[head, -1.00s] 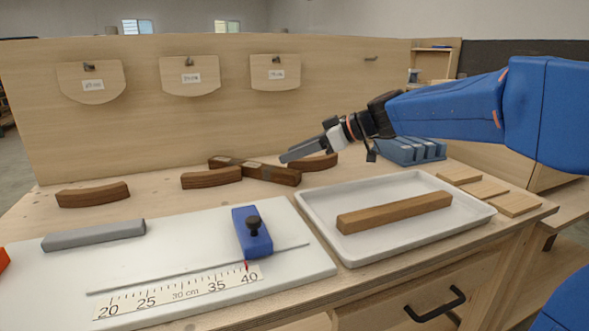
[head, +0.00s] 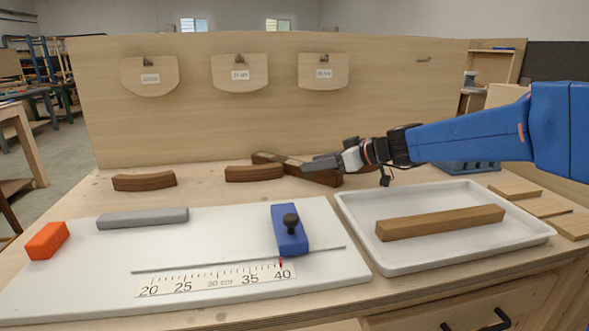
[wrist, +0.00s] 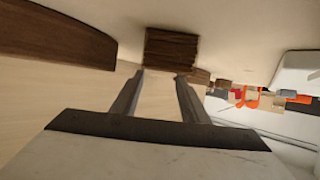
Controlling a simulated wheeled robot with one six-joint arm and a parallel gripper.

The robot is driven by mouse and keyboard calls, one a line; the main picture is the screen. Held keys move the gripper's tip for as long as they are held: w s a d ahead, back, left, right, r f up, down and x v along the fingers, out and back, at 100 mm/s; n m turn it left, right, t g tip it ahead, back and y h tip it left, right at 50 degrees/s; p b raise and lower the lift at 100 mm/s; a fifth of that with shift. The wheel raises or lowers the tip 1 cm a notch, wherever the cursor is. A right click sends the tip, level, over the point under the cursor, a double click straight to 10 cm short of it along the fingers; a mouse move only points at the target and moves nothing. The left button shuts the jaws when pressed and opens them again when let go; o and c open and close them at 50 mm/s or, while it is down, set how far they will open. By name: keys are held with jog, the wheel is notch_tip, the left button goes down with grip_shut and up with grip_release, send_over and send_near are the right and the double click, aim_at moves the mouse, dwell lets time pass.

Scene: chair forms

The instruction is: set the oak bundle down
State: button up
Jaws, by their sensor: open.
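A light brown oak-coloured bar (head: 440,222), which looks like the oak bundle, lies flat in the white tray (head: 362,240) on the right of the bench. No seams show in it at this size. My gripper (head: 305,164) is far from it, behind and left of the tray, at the dark brown pieces (head: 325,177) near the back panel. In the wrist view my gripper (wrist: 160,74) has its two fingers apart with nothing between them. A dark block end (wrist: 171,50) stands just beyond the fingertips. In the head view my gripper partly covers the dark pieces.
Dark curved pieces (head: 144,181) lie along the back. A white board (head: 110,245) carries a blue stop block (head: 289,232), a ruler (head: 215,280) and a grey bar (head: 142,218). An orange block (head: 46,240) is at left. Thin wooden plates (head: 543,207) lie right of the tray.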

aim_at(299, 164)
jog(key=shift+x, duration=3.15)
jog(key=shift+c, duration=0.6)
jog(key=c, duration=0.9)
jog(key=shift+r, duration=0.15)
jog(key=shift+s+r, duration=0.15)
jog(key=shift+r, duration=0.05)
notch_tip(299, 164, up, 7)
jog(key=shift+f, duration=0.25)
jog(key=s+d, duration=0.1)
jog(key=s, duration=0.5)
jog(key=s+d, duration=0.2)
jog(key=s, duration=0.4)
jog(key=s+d, duration=0.2)
jog(key=s, duration=0.5)
jog(key=shift+d, duration=0.2)
